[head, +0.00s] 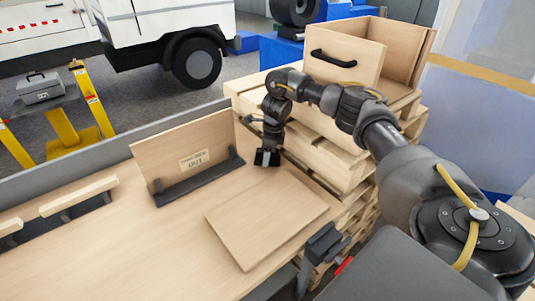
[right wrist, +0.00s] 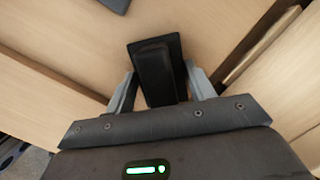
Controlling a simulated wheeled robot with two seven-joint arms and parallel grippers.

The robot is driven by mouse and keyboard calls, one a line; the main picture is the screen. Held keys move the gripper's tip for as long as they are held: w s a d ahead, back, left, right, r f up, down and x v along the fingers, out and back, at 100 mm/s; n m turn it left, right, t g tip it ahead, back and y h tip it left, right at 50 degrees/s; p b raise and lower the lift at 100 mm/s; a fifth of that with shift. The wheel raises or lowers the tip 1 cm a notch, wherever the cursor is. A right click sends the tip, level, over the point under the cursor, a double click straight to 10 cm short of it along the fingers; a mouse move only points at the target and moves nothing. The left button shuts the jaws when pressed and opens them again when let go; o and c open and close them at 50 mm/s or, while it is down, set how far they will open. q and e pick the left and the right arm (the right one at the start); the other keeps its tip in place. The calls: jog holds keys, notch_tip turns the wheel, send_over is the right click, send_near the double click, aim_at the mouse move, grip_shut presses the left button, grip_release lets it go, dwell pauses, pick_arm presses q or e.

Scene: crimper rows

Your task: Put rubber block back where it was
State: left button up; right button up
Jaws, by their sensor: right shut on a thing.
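The rubber block (right wrist: 155,72) is black and sits between the two grey fingers of my right gripper (right wrist: 162,88) in the right wrist view. The gripper is shut on it. In the head view my right gripper (head: 267,150) points down above the bench, with the dark block (head: 267,159) at its tip. Whether the block touches the bench I cannot tell. My left gripper does not show.
A flat wooden board (head: 265,218) lies on the bench (head: 125,245) in front of the gripper. A wooden drawer box (head: 345,55) with a black handle stands on the pallets (head: 320,150) behind. A dark grey fixture (head: 322,243) is at the bench's right edge.

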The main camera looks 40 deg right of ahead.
jog(key=o, duration=1)
jog(key=shift+f, duration=0.15)
jog(key=shift+c, duration=0.2)
jog(key=shift+r, duration=0.25)
notch_tip(320, 180, up, 12)
jog(key=s+d+p, duration=0.1)
jog(key=p, duration=0.1)
jog(key=shift+s+d, duration=0.15)
jog(key=shift+f, duration=0.15)
